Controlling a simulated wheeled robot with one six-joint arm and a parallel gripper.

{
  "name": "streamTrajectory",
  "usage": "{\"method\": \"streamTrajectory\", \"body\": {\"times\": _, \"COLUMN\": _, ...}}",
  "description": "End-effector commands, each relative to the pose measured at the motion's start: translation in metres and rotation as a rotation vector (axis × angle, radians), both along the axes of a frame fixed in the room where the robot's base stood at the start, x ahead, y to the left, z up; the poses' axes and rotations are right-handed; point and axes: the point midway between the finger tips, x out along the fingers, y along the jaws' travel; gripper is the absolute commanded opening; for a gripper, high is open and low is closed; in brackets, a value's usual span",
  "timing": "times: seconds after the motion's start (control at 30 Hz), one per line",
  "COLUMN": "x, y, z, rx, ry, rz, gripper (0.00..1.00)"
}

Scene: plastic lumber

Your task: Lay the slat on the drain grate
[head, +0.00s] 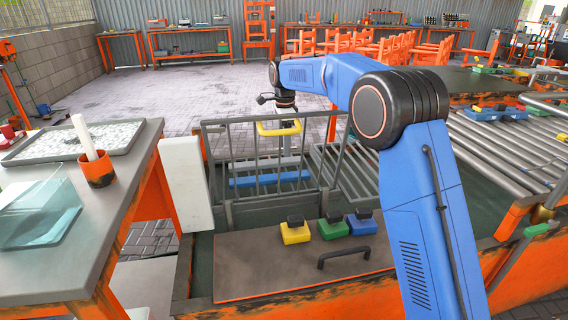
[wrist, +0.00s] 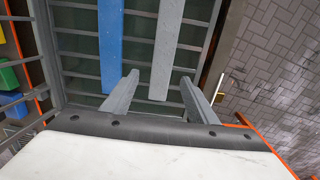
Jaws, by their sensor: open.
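A grey slat (wrist: 167,45) lies lengthwise across dark cross bars of the drain grate (wrist: 75,68) in the wrist view. A blue slat (wrist: 110,38) lies beside it on the left, roughly parallel with a gap between. My gripper (wrist: 159,78) is open and empty, its two fingers on either side of the grey slat's near end. I cannot tell whether the fingers touch it. In the head view the blue slat (head: 270,178) shows through the railing, below the end of my arm, with the grey slat (head: 266,164) just behind it.
A grey wire railing (head: 232,145) surrounds the grate area. A brown lid with a black handle (head: 343,256) lies in front, with yellow (head: 295,233), green (head: 333,229) and blue (head: 362,224) blocks along its far edge. A roller conveyor (head: 500,145) stands right, a worktable (head: 60,255) left.

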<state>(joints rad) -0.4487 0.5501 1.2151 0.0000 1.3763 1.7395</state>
Motion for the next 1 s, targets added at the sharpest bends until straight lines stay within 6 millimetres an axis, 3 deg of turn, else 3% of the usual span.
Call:
{"method": "streamTrajectory", "body": {"times": 0.23, "x": 0.001, "y": 0.001, "z": -0.012, "rx": -0.001, "ry": 0.002, "rz": 0.0, "gripper": 0.53}}
{"method": "streamTrajectory", "body": {"times": 0.53, "x": 0.002, "y": 0.002, "z": -0.05, "rx": -0.001, "ry": 0.002, "rz": 0.0, "gripper": 0.53}}
{"method": "streamTrajectory", "body": {"times": 0.8, "x": 0.003, "y": 0.002, "z": -0.055, "rx": 0.0, "ry": 0.0, "rz": 0.0, "gripper": 0.53}}
{"method": "streamTrajectory", "body": {"times": 0.87, "x": 0.003, "y": 0.002, "z": -0.055, "rx": 0.0, "ry": 0.0, "rz": 0.0, "gripper": 0.41}}
{"method": "streamTrajectory", "body": {"times": 1.0, "x": 0.003, "y": 0.002, "z": -0.055, "rx": 0.0, "ry": 0.0, "rz": 0.0, "gripper": 0.08}}
